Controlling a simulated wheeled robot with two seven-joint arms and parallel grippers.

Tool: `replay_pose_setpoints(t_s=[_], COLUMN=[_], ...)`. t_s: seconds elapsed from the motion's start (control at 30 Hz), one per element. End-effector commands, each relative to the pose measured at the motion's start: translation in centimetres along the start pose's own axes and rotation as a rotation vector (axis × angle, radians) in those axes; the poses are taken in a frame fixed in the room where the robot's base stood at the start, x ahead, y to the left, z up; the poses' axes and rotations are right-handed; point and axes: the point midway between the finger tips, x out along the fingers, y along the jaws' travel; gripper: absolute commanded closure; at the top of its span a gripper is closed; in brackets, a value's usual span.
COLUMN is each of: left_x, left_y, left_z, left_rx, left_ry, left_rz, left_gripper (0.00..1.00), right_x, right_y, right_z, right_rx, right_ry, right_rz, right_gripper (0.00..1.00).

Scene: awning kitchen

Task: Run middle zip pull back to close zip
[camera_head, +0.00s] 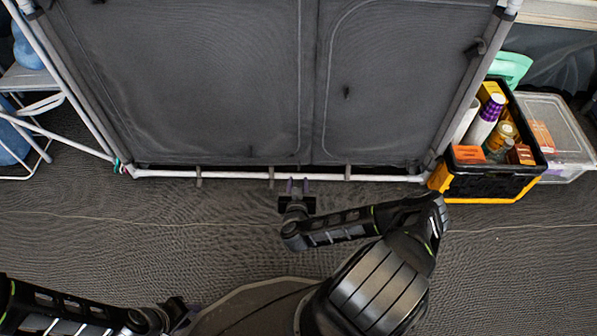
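The grey fabric cabinet front (200,80) fills the top middle, with a vertical zip line (301,90) between its panels. A curved seam or zip line outlines the right panel (410,90).
A black and yellow crate (490,187) with bottles and boxes stands right of the cabinet, beside a clear bin (570,150). A white folding rack (40,105) with blue water jugs stands at the left. The grey floor (130,230) before the cabinet is clear.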

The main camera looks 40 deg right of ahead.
Motion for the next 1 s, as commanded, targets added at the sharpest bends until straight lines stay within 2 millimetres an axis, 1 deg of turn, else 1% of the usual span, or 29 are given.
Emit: replay_pose_setpoints(t_s=[0.13,0.27,0.37,0.6,0.73,0.83,1.0], left_x=[0.0,0.5,1.1,2.9,3.5,3.6,3.5], left_y=[0.0,-0.2,-0.4,-1.1,-1.3,-1.3,-1.3], left_z=[0.0,0.0,0.0,-0.2,-0.3,-0.4,-0.4], left_rx=[0.0,0.0,0.0,-0.002,-0.002,-0.003,-0.003], left_ry=[0.0,0.0,0.0,0.002,0.003,0.003,0.002], left_rz=[0.0,0.001,0.002,0.006,0.008,0.008,0.009], left_gripper=[0.68,0.68,0.68,0.68,0.68,0.68,0.68], right_x=[0.1,0.8,2.0,5.8,7.2,7.7,7.8], right_y=[0.0,0.0,0.0,0.1,0.0,-0.1,-0.1], right_z=[0.0,0.2,0.3,0.5,0.3,0.1,0.0], right_rx=[0.0,0.001,0.001,0.001,0.001,0.001,0.0], right_ry=[0.0,0.0,0.0,0.0,0.0,-0.001,-0.001], right_rz=[-0.001,0.0,0.001,0.001,0.001,-0.001,-0.002], right_gripper=[0.68,0.68,0.68,0.68,0.68,0.68,0.68])
